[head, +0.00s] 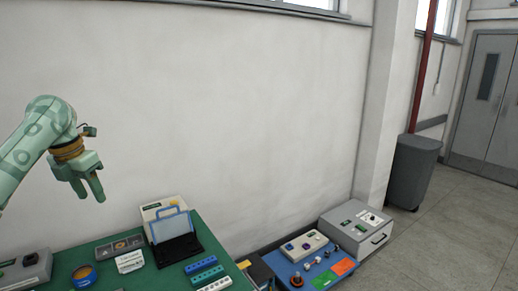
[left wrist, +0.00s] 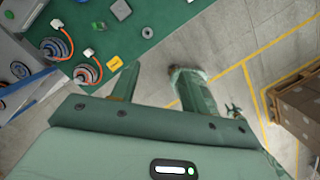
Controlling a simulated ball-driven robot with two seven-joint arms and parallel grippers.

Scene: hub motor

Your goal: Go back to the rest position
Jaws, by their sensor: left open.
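My left arm comes in from the left in the head view. My left gripper (head: 92,188) is raised in front of the white wall, above and left of the green table, with its fingers pointing down. It is open and holds nothing. In the left wrist view its two fingers (left wrist: 157,88) are spread, with the grey floor and the edge of the green table showing past them. My right gripper is not visible in the head view.
The green table (head: 140,285) carries a laptop-like black stand (head: 180,248), colored strips (head: 203,265) and a blue-rimmed round part (head: 84,276). A blue board (head: 300,275) and grey box (head: 352,238) stand right. Cardboard boxes (left wrist: 300,105) show in the wrist view.

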